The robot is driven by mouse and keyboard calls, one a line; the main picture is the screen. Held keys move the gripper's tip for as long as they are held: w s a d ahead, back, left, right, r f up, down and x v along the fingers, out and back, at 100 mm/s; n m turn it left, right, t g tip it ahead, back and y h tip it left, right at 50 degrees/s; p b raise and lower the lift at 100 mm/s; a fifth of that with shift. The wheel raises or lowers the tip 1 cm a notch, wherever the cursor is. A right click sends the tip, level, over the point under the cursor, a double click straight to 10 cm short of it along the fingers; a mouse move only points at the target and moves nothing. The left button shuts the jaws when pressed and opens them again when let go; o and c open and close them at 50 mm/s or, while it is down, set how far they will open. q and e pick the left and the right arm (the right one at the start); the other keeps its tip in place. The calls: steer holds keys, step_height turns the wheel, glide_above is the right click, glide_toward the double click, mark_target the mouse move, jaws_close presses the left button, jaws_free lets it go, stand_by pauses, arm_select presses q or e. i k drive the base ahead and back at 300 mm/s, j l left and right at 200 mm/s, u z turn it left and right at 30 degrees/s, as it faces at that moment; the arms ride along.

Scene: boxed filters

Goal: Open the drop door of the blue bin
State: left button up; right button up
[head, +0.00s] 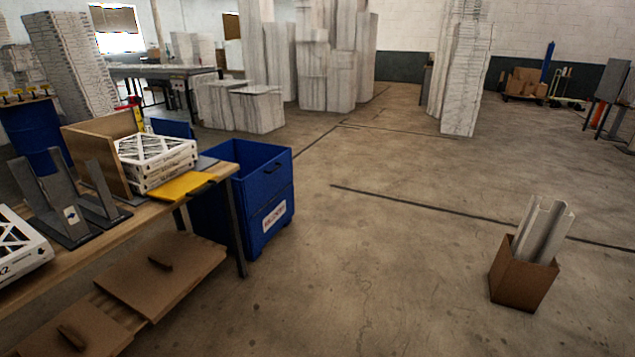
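The blue bin (276,187) stands on the floor just beyond the right end of the wooden workbench. Its top is open, and its front wall carries a white label (274,217) with red lettering. A small dark handle or slot (272,169) shows near the top of that wall. The front panel looks upright and closed. The bench end and its leg hide part of the bin's left side. Neither of my grippers is in view.
The workbench (95,245) at left holds stacked filters (155,160), a yellow plate (187,186) and grey metal uprights (97,190). A cardboard box (522,282) with upright pieces stands at right. Floor between bin and box is clear. Tall wrapped stacks (330,60) stand behind.

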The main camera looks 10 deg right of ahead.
mark_target(265, 184)
steer(key=i+l+z, duration=0.25)
steer(key=i, duration=0.75)
steer(key=i+z, duration=0.3)
steer(key=i, duration=0.75)
